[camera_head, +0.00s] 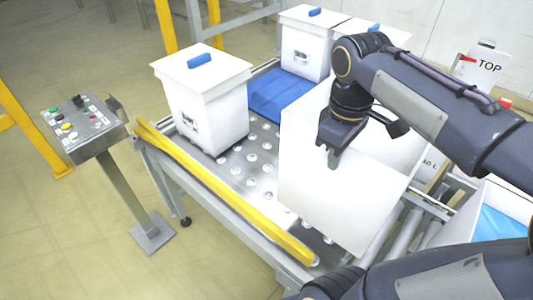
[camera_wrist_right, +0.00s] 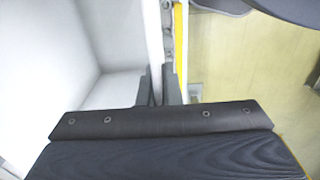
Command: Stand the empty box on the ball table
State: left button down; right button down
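The empty box (camera_head: 325,205) is a large white open box at the right part of the ball table (camera_head: 235,175) in the head view. I cannot tell whether its bottom touches the balls. My right gripper (camera_head: 334,160) comes from above, with its fingers on the box's near upper wall edge. In the right wrist view the two fingers (camera_wrist_right: 160,90) stand on either side of the thin white wall, closed on it. The white inside of the box (camera_wrist_right: 105,60) shows left of that wall and looks bare. My left gripper is not in view.
A lidded white box (camera_head: 205,105) with a blue handle stands at the table's left; another (camera_head: 305,45) stands behind. A blue pad (camera_head: 275,95) lies between. A yellow rail (camera_head: 225,195) lines the near edge. A control panel (camera_head: 85,125) stands left; rollers (camera_head: 405,235) lie right.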

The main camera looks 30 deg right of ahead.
jog(key=w+d+f+p, duration=0.1)
jog(key=w+d+f, duration=0.1)
jog(key=w+f, duration=1)
jog(key=shift+w+d+f, duration=0.25)
jog(key=shift+w+f, duration=0.15)
jog(key=shift+w, duration=0.7)
jog(key=shift+f, duration=0.15)
jog(key=c, duration=2)
grip_release()
jog(key=shift+f, duration=0.1)
jog(key=shift+c, duration=0.2)
jog(key=o, duration=0.4)
